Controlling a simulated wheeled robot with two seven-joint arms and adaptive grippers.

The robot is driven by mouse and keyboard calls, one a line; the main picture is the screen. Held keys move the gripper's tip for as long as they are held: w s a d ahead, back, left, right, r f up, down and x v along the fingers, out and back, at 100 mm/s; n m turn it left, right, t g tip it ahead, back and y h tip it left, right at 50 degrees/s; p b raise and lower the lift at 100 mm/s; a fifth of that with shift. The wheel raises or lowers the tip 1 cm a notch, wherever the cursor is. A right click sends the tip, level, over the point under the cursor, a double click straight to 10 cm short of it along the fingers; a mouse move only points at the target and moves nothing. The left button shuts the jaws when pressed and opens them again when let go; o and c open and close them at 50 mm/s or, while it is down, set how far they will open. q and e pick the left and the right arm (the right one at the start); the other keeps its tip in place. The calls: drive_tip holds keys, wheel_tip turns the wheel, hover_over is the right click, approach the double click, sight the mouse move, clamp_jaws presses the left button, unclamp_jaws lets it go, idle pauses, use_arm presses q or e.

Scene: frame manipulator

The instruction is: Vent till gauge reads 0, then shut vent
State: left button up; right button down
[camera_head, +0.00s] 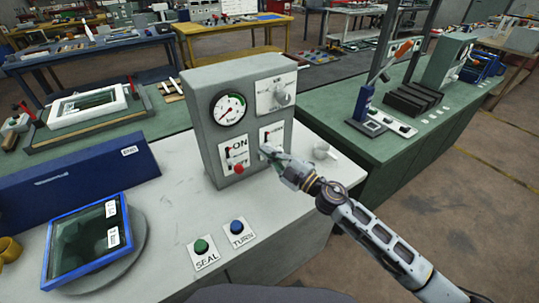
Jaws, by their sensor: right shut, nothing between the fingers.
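A grey control box (205,135) stands upright on the white bench. Its round gauge (229,108) is at the upper left, with a dark rim, white face and a green band; the needle is too small to read surely. A grey knob (282,98) on a white plate is at the upper right. A lower left plate marked ON has a switch (229,156) and a red button (238,170). A small lever switch (266,140) is on the lower right plate. My right gripper (268,152) is shut and empty at this plate's lower edge, partly covering it; contact cannot be told. My left gripper is out of view.
Green SEAL (201,246) and blue TURN (237,227) buttons are on the bench in front. A blue-framed glass panel (60,278) rests on a grey round turntable (137,255) at the left. A small white object (322,151) stands right of the box.

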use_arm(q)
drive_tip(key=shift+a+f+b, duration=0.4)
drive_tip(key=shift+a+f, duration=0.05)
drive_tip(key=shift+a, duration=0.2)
use_arm(e)
drive_tip(key=shift+w+d+f, duration=0.65)
drive_tip(key=shift+d+f, duration=0.2)
drive_tip(key=shift+d, duration=0.15)
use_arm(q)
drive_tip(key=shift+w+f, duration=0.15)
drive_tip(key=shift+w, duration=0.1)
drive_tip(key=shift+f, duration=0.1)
use_arm(e)
drive_tip(key=shift+f, duration=0.1)
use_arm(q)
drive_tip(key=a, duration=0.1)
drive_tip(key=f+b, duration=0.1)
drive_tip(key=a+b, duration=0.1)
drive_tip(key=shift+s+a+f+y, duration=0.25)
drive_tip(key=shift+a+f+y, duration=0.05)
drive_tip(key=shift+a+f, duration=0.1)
use_arm(e)
drive_tip(key=shift+f, duration=0.15)
use_arm(q)
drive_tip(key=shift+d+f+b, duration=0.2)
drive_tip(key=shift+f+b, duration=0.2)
drive_tip(key=shift+b, duration=0.2)
use_arm(e)
drive_tip(key=shift+s, duration=0.1)
